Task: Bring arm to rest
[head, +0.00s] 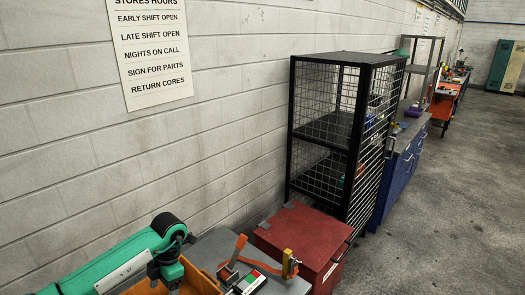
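My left arm (115,262), teal with a dark joint, comes in from the lower left and bends down at the joint over an orange-brown box. The part below the joint runs toward the bottom edge of the head view. No gripper fingertips show there, so what my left gripper holds, if anything, is hidden. My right arm and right gripper are outside the picture.
The orange-brown box (203,281) stands below my arm, beside a grey tabletop (213,245) carrying small orange and yellow items. A red chest (303,234), black mesh cage (323,165) and blue cabinet (398,178) line the wall. The floor at right is clear.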

